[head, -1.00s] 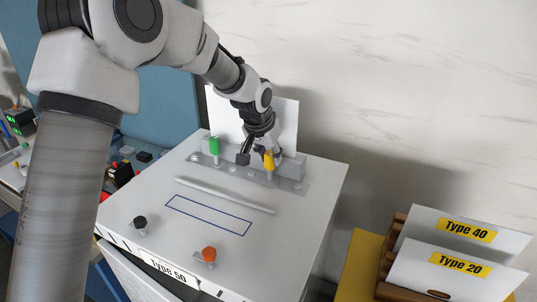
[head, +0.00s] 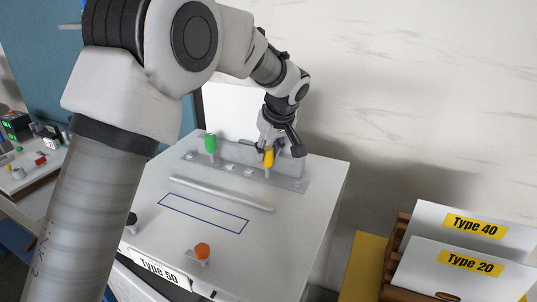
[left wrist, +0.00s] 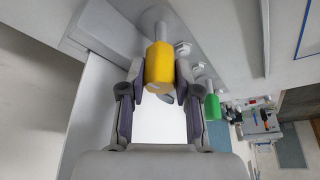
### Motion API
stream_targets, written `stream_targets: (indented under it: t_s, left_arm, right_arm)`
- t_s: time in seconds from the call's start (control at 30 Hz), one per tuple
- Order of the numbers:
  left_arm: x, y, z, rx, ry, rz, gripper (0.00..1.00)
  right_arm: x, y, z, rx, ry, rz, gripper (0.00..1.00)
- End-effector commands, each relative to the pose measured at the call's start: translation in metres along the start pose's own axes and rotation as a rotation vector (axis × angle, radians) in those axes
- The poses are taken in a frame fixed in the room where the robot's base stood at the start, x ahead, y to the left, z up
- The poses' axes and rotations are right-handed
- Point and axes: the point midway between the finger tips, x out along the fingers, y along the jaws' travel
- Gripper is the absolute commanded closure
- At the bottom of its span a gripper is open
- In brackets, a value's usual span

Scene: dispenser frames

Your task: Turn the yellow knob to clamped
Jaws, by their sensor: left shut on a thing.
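The yellow knob (head: 268,157) stands on the metal bracket at the back of the white dispenser top. My left gripper (head: 279,148) is at this knob, its fingers on either side. In the left wrist view the yellow knob (left wrist: 160,66) sits between the two fingers (left wrist: 158,88), and the gripper is shut on it. The knob's stem runs to the metal bracket (left wrist: 190,30). I cannot read any clamped marking. My right gripper is in neither view.
A green knob (head: 210,142) stands left of the yellow one on the same bracket (head: 289,183). An orange knob (head: 202,251) and a black knob (head: 132,220) are at the dispenser's front. Type 40 (head: 473,226) and Type 20 (head: 464,263) plates stand in a wooden rack at right.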

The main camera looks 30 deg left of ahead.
Motion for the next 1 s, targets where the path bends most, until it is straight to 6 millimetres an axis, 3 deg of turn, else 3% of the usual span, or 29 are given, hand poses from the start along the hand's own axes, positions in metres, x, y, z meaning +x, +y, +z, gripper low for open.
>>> stream_targets:
  t_s: [0.6, 1.0]
  left_arm:
    - [0.0, -0.001, 0.0, -0.526, -0.003, -0.223, 1.0]
    - [0.002, -0.001, 0.001, -0.732, -0.004, -0.311, 1.0]
  right_arm:
    - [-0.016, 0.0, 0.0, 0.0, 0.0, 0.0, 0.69]
    - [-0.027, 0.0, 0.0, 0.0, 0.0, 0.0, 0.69]
